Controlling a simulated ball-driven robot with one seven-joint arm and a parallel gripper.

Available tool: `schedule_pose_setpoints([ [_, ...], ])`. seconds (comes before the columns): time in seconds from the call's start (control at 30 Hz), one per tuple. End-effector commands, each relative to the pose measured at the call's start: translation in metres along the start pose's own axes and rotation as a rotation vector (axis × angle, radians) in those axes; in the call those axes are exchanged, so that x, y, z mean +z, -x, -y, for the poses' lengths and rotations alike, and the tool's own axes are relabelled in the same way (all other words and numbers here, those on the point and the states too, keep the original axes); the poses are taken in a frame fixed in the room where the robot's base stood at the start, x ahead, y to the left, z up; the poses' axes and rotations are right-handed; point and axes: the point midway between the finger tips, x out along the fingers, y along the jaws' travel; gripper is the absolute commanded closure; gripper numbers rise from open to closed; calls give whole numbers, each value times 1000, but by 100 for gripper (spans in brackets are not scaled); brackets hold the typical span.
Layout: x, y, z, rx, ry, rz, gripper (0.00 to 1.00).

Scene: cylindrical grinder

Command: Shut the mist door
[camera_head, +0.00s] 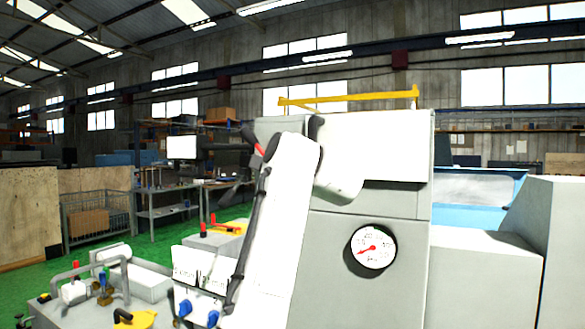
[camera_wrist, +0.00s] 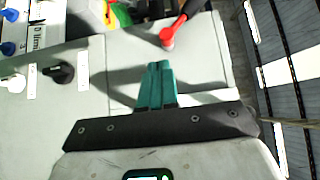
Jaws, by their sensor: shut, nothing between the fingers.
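My gripper (camera_wrist: 159,68) has two teal fingers pressed together, with nothing between them, in the wrist view. They point at a pale grey panel (camera_wrist: 128,50) of the machine. A red lever (camera_wrist: 169,36) with a black end is close beyond the fingertips; a gap shows between them. In the head view the grey machine (camera_head: 330,255) stands at the centre right, partly hidden by my white arm. I cannot tell which panel is the mist door, or whether it is open. My gripper is not clearly seen in the head view.
A black knob (camera_wrist: 62,73) and blue knobs (camera_wrist: 9,48) sit at the left in the wrist view. A round gauge (camera_head: 372,248) is on the machine front. A yellow bar (camera_head: 345,99) runs along its top. A wire cage (camera_head: 98,216) stands at the left on green floor.

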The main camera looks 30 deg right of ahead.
Motion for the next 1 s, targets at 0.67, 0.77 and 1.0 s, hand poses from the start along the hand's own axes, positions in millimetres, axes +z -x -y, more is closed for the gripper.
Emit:
schedule_pose_setpoints([
  [0.67, 63, 57, -2, 3, -1, 3, 100],
  [0.77, 64, 58, -2, 3, 0, 3, 100],
  [1.0, 63, 54, -47, 65, 119, 5, 100],
])
